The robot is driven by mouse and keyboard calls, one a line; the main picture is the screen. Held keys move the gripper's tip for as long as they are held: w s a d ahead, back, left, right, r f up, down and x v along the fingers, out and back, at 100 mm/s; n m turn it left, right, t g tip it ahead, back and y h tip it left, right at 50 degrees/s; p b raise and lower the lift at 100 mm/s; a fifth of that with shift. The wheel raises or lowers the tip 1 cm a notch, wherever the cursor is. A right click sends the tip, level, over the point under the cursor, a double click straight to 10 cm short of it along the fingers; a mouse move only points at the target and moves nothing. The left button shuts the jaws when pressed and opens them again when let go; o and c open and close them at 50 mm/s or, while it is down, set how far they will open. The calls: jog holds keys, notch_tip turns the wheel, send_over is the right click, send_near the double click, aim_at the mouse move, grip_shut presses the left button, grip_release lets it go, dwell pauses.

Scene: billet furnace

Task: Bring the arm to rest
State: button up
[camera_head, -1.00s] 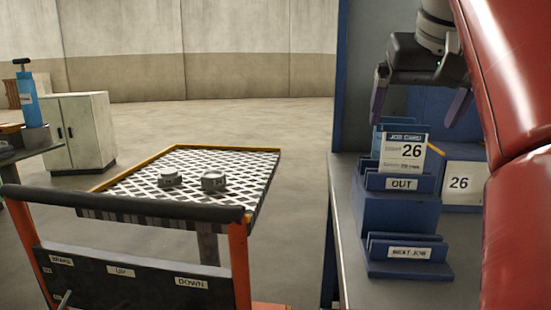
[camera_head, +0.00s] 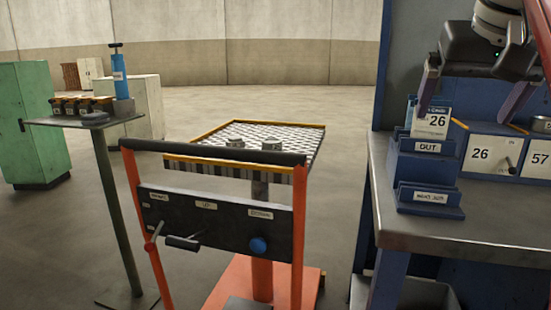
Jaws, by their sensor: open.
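My gripper (camera_head: 468,104) is at the upper right, pointing down with its two purple-grey fingers spread apart. Nothing shows between the fingers. It hangs above and in front of the blue card rack (camera_head: 420,175) on the workbench. A job card (camera_head: 431,122) marked 26 stands in the rack's slot labelled OUT; one finger overlaps the card's top in the picture. I cannot tell whether they touch. The lower slot, labelled NEXT JOB (camera_head: 431,197), shows no card.
The grey workbench (camera_head: 480,222) holds boxes marked 26 (camera_head: 482,154) and 57. An orange lift cart (camera_head: 262,275) with a checkered top (camera_head: 290,145) carries two metal pieces. A green cabinet (camera_head: 30,120) stands left. Open floor lies behind.

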jog(key=s+a+f+n, duration=0.1)
jog(key=s+a+f, duration=0.2)
jog(key=f, duration=0.9)
jog(key=s+a+f+n+y, duration=0.1)
jog(key=s+a+f, duration=0.2)
jog(key=f, duration=0.9)
jog(key=s+a+f+n, duration=0.1)
jog(key=s+a+f, duration=0.2)
jog(key=f, duration=1)
jog(key=shift+s+a+g+y, duration=0.25)
jog(key=shift+a+g+y, duration=0.15)
jog(key=shift+a, duration=0.2)
